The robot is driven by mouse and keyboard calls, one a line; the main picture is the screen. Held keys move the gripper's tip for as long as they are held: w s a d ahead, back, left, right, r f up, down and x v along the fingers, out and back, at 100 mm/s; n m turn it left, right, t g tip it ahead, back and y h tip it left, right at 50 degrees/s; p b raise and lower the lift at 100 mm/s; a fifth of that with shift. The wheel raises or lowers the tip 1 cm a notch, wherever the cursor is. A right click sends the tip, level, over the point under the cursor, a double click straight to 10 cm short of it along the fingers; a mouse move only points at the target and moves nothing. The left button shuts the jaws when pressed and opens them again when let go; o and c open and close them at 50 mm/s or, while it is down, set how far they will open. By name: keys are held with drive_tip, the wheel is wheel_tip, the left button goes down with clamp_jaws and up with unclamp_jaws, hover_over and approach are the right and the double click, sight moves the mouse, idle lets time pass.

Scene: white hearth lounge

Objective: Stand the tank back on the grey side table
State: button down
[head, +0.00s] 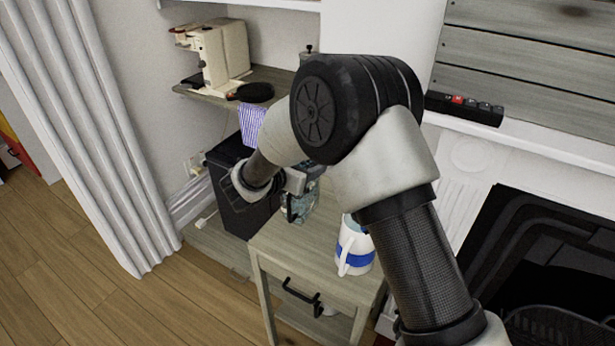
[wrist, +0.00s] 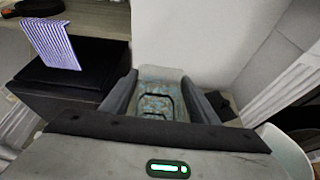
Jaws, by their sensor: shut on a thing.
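The tank, a clear teal-tinted container (head: 300,208), is partly hidden by my arm in the head view, over the back part of the grey side table (head: 285,246). My gripper (head: 303,190) is shut on it. In the wrist view the tank (wrist: 160,78) sits between the two dark fingers of my gripper (wrist: 158,100), with a pale top and dark bracket-like lines on its face. Whether its base touches the tabletop cannot be told.
A white and blue jug (head: 355,248) stands on the table's right side. A fireplace (head: 560,250) is at right. The table's front left is clear.

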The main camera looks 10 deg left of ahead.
drive_tip(key=shift+f, duration=1.45)
drive_tip(key=shift+f+b, duration=0.15)
drive_tip(key=shift+b, duration=0.2)
drive_tip(key=c, duration=0.7)
unclamp_jaws()
drive_tip(key=p+v, duration=0.1)
drive_tip(key=v, duration=1.1)
drive_tip(key=shift+p, duration=0.3)
